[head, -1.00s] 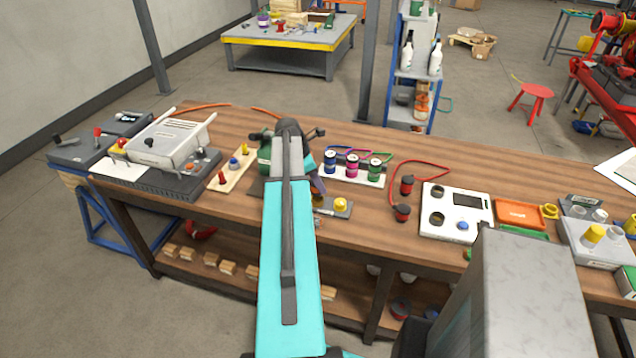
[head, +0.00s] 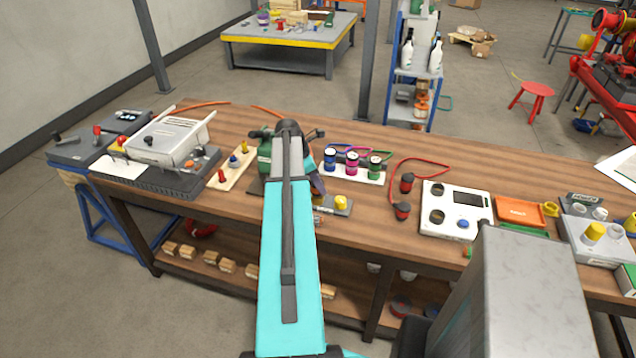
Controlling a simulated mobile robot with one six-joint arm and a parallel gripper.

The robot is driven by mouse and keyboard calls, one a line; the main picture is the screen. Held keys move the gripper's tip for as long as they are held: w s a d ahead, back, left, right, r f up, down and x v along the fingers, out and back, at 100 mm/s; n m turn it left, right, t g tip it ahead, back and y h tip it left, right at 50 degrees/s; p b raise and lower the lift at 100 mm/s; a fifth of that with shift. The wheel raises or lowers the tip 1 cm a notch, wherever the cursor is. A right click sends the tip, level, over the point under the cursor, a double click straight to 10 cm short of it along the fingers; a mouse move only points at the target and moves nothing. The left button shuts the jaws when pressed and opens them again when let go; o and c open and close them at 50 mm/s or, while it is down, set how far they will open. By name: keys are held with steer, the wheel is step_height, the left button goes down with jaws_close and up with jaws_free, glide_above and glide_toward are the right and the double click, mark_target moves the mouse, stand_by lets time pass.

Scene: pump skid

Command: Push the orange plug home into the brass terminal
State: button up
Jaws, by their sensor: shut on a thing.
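My arm reaches away over the workbench and covers most of the work spot. Only a dark edge of my gripper (head: 317,185) shows to the right of the arm. It is shut, low over a small grey plate at the bench's front part. Its fingertips are hidden. The orange plug in its jaws is hidden behind the arm, and so is the brass terminal. I cannot tell how far the plug sits in the terminal or whether they touch. An orange cable (head: 210,103) lies along the back of the bench and passes behind my arm.
A grey plate with a yellow knob (head: 341,202) is just right of my gripper. A rack of coloured cans (head: 352,164) stands behind it. A board with coloured pegs (head: 234,161) is to the left. A white panel (head: 456,210) is farther right.

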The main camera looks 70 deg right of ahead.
steer(key=shift+f+b, duration=0.3)
steer(key=shift+f, duration=0.9)
stand_by(0.7)
steer(key=o, duration=1.2)
steer(key=shift+r, duration=0.2)
steer(key=shift+b+v, duration=1.65)
steer(key=shift+v, duration=5.1)
